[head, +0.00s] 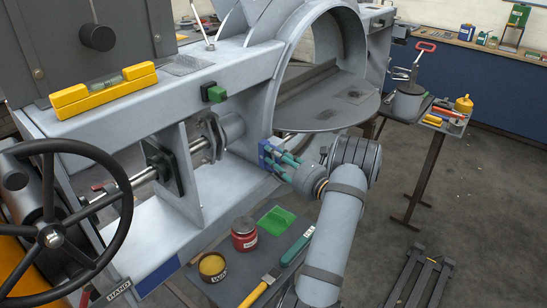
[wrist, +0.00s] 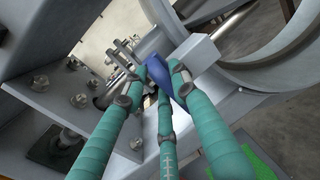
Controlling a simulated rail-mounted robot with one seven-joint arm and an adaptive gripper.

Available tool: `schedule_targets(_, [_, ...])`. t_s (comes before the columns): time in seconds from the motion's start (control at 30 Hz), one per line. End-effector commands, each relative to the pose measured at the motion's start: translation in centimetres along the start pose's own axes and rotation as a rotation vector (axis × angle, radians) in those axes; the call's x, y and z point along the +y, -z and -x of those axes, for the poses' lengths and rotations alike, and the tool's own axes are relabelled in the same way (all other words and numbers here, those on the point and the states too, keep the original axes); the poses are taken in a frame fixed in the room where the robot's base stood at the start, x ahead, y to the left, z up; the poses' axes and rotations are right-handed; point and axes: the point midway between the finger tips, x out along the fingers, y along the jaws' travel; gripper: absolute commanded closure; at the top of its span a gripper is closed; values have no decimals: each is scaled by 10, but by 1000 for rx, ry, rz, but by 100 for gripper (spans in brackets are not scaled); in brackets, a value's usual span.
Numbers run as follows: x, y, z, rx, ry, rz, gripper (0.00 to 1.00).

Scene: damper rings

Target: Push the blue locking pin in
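A blue part (head: 267,154), which I take to be the locking pin, shows at the near side of the grey machine frame, left of the big round opening. It also shows in the wrist view as a slanted blue shape (wrist: 158,73) beside a pale grey block (wrist: 197,54). My gripper (head: 278,161) has its teal fingers stretched toward it from the right. In the wrist view the fingertips (wrist: 156,88) are spread apart around the near end of the blue part. The fingers partly hide it, and I cannot tell whether they touch it.
A bolted grey bracket (wrist: 72,82) stands left of the fingers. A black handwheel (head: 52,236) is at the far left of the head view.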

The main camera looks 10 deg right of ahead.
Motion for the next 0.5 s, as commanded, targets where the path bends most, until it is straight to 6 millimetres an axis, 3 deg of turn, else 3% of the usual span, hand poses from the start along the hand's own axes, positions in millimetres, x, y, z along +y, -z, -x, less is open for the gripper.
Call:
schedule_targets(0.03, [-8, 0, 4, -2, 21, -4, 71])
schedule_targets(0.23, [-9, -1, 3, -4, 21, -2, 59])
schedule_targets(0.5, [-7, -1, 3, -4, 17, -1, 59])
